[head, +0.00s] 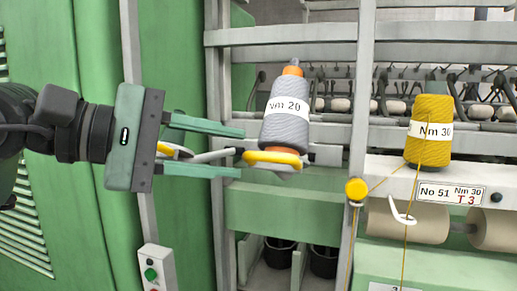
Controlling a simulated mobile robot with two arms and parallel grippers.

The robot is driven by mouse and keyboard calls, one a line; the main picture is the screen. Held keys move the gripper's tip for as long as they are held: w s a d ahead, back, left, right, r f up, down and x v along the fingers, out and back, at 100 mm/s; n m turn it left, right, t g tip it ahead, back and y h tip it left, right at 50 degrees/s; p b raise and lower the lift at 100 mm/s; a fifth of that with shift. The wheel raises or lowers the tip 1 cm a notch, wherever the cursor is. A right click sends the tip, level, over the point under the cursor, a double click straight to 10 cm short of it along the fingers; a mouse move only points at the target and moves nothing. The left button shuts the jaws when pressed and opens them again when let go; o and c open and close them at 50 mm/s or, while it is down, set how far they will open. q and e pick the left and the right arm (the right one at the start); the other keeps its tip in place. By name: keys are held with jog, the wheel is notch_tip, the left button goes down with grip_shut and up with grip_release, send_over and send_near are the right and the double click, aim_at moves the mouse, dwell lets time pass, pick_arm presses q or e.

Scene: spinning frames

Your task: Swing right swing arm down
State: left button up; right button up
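A pale grey swing arm (212,155) with a yellow end at its left runs roughly level to a yellow holder (272,158). A grey yarn cone (286,115) labelled Nm 20 stands slightly tilted on this holder. My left gripper (240,152) is open, with its green fingers above and below the arm. I see gaps on both sides of the arm and cannot tell whether either finger touches it. I cannot tell if this is the arm called right. My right gripper is not in view.
A yellow cone (432,130) labelled Nm 30 stands at right, its yarn running down past a white hook (402,214). A yellow knob (356,190) sits on a grey post (361,100). A switch box (154,268) is below my gripper. Green cabinets fill the left.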

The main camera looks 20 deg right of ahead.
aim_at(259, 156)
pick_arm(q)
jog(key=x, duration=0.1)
jog(key=p+x, duration=0.1)
jog(key=x, duration=0.1)
jog(key=shift+s+d+r, duration=0.1)
jog(key=shift+s+r, duration=0.1)
jog(key=p+x, duration=0.1)
jog(key=x, duration=0.1)
jog(key=shift+w+d+f, duration=0.1)
jog(key=shift+w+d, duration=0.1)
jog(key=shift+w+d+f, duration=0.1)
jog(key=shift+d+f, duration=0.05)
jog(key=shift+d, duration=0.15)
jog(key=shift+d+f, duration=0.1)
jog(key=shift+d, duration=0.05)
grip_shut()
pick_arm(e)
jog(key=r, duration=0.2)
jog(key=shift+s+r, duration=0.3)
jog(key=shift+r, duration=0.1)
